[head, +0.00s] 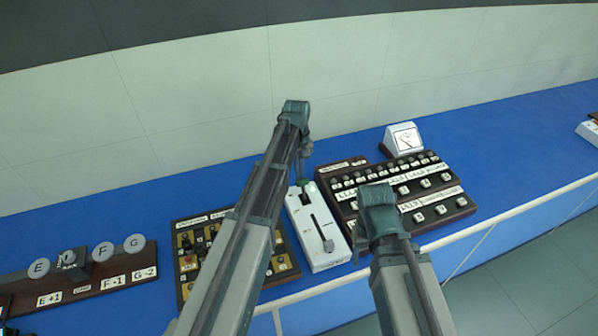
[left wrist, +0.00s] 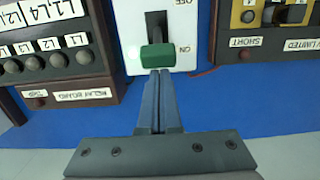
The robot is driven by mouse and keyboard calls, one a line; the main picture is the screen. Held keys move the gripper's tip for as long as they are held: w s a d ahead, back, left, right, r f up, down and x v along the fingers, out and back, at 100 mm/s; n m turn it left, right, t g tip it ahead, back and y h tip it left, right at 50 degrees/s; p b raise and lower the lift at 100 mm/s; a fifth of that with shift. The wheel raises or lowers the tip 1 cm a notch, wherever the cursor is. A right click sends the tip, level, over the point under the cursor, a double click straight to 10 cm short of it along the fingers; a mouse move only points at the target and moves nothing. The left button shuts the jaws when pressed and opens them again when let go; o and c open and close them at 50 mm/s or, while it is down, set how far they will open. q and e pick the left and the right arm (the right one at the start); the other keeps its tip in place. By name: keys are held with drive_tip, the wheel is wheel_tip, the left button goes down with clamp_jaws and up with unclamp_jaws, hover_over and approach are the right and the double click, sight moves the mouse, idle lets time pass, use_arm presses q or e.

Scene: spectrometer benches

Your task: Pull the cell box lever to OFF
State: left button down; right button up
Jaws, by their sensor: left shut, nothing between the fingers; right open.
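The cell box (head: 329,256) is a white box standing on the blue bench, with a dark slot in its top. In the left wrist view the box (left wrist: 187,25) shows upside-down ON and OFF labels. Its lever has a green knob (left wrist: 156,57) beside the ON label, with OFF at the far end. My left gripper (head: 304,166) is over the far end of the box, pointing down. In the left wrist view its shut, empty fingers (left wrist: 158,78) end right at the knob's near side; I cannot tell whether they touch. My right arm shows, but its fingers are hidden.
A relay board (head: 463,202) with rows of switches stands close to the right of the box. A dark panel with yellow parts (head: 190,262) stands to its left. A white meter (head: 403,138) is behind the relay board. Blue bench (head: 520,130) is free at right.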

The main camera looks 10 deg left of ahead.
sight(302, 183)
use_arm(q)
drive_tip(key=shift+s+d+r, duration=0.15)
drive_tip(key=shift+s, duration=0.15)
drive_tip(key=shift+t+y, duration=0.3)
drive_tip(key=shift+t, duration=0.1)
drive_tip(key=shift+s+d+r+t+p, duration=0.25)
drive_tip(key=shift+s+t+p, duration=0.1)
drive_tip(key=shift+s, duration=0.1)
drive_tip(key=shift+s+d+r+t+y, duration=0.2)
drive_tip(key=shift+s+d+t+y, duration=0.3)
drive_tip(key=shift+s+t+y, duration=0.35)
drive_tip(key=shift+s+d+t+y+b, duration=0.35)
drive_tip(key=shift+s+t+y+b, duration=0.15)
drive_tip(key=shift+t+b, duration=0.3)
drive_tip(key=t+b, duration=0.1)
drive_tip(key=s+d+t+y+b, duration=0.1)
drive_tip(key=shift+s+d+y+b, duration=0.1)
drive_tip(key=shift+s+y+b, duration=0.15)
drive_tip(key=shift+s+b, duration=0.05)
drive_tip(key=shift+s+d+r+t, duration=0.15)
drive_tip(key=shift+s+d+t, duration=0.05)
drive_tip(key=shift+t, duration=0.1)
drive_tip(key=shift+s+d, duration=0.2)
drive_tip(key=shift+s, duration=0.05)
